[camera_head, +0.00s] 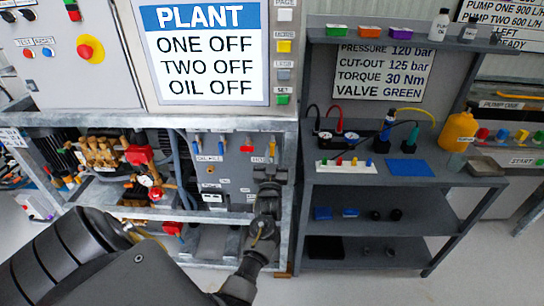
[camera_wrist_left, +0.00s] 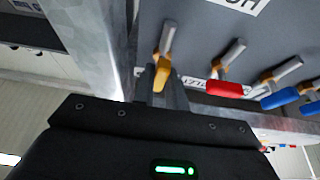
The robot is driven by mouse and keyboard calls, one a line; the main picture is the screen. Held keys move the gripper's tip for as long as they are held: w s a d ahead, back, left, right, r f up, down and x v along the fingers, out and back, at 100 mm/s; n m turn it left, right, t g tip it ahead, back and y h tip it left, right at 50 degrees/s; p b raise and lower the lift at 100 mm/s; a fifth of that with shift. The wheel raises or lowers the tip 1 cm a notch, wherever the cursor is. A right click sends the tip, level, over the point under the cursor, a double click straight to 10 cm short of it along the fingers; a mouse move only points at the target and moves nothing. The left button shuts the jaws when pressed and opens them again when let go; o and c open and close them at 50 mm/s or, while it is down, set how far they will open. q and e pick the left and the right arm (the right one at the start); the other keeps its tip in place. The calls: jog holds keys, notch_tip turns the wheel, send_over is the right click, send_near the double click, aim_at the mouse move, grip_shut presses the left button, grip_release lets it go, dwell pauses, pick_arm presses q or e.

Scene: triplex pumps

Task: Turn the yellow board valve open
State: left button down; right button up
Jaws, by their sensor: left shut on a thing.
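The yellow board valve (camera_wrist_left: 165,52) has a metal stem and a yellow lever, seen close up in the left wrist view. My left gripper (camera_wrist_left: 161,84) is shut on its yellow lever, with the dark fingers at the lever's end. In the head view my left gripper (camera_head: 270,171) is at the right end of the grey valve board (camera_head: 232,170), and the lever is hard to make out there. The board also carries a red valve (camera_wrist_left: 226,88) and blue valves (camera_wrist_left: 280,98). My right gripper is not in view.
A grey metal frame post (camera_wrist_left: 82,40) stands close beside the gripper. To the right, a dark shelf unit (camera_head: 375,180) carries a yellow bottle (camera_head: 459,132) and several small parts. Pipework with red and brass fittings (camera_head: 98,152) lies left of the board.

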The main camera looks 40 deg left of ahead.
pick_arm(q)
jog(key=shift+n+y, duration=0.3)
jog(key=shift+n, duration=0.1)
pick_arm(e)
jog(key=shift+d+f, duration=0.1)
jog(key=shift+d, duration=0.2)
pick_arm(q)
jog(key=c, duration=1.4)
grip_release()
jog(key=shift+c, duration=0.2)
jog(key=shift+s+d+f, duration=0.2)
jog(key=shift+d+f, duration=0.05)
jog(key=b+v, duration=0.1)
jog(key=v, duration=0.5)
jog(key=shift+s+d+b, duration=0.2)
jog(key=shift+s+b, duration=0.1)
jog(key=shift+b, duration=0.1)
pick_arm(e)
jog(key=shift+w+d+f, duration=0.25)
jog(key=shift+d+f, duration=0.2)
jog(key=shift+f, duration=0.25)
